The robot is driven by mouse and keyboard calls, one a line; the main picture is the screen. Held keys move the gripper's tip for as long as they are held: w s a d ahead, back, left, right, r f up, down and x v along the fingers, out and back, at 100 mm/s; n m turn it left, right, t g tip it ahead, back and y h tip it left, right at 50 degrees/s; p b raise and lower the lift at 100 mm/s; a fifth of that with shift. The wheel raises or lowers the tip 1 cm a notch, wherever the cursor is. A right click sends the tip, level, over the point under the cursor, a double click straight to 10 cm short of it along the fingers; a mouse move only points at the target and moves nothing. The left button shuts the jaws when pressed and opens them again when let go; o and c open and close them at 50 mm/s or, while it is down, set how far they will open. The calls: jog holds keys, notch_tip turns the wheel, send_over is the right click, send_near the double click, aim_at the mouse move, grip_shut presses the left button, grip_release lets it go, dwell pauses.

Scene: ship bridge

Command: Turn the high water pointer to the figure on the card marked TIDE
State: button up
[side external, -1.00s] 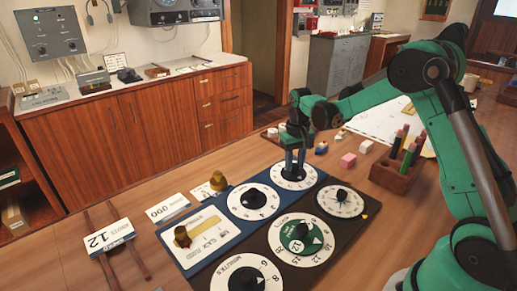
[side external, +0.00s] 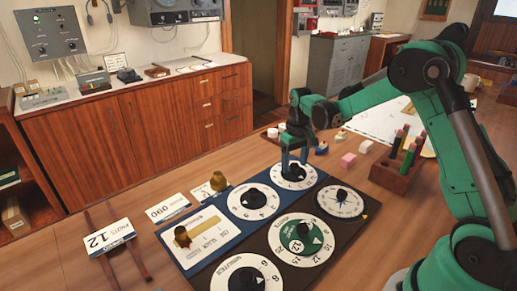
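My gripper (side external: 294,172) points down over the white dial (side external: 311,182) at the far end of the blue panel (side external: 226,219). Its two fingers reach down to the middle of that dial and hide its knob and pointer. I cannot tell whether they are closed on the knob. A second white dial (side external: 262,211) with a black knob is beside it on the blue panel, next to a slider plate (side external: 207,240) with a brass knob. The lettering is too small to tell which control is marked high water. Cards reading 12 (side external: 109,238) and 090 (side external: 167,208) lie left; no card reads clearly as TIDE.
A dark panel (side external: 350,222) in front carries several more dials, one with a green centre (side external: 301,239). A brass object (side external: 218,181) stands behind the blue panel. A wooden pen block (side external: 393,177), a pink block (side external: 348,160) and small pieces lie right of my gripper.

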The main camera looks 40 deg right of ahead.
aim_at(294, 165)
jog(key=shift+r, duration=2.8)
jog(key=shift+a+r, duration=0.1)
jog(key=s+a+r+n+t, duration=0.1)
jog(key=s+a+r+t, duration=0.1)
jog(key=s+a, duration=0.4)
jog(key=s+a+r+n+t, duration=0.1)
jog(key=s+a+r+t, duration=0.2)
jog(key=s+a+t, duration=0.2)
jog(key=shift+s+a, duration=0.4)
jog(key=shift+a, duration=0.5)
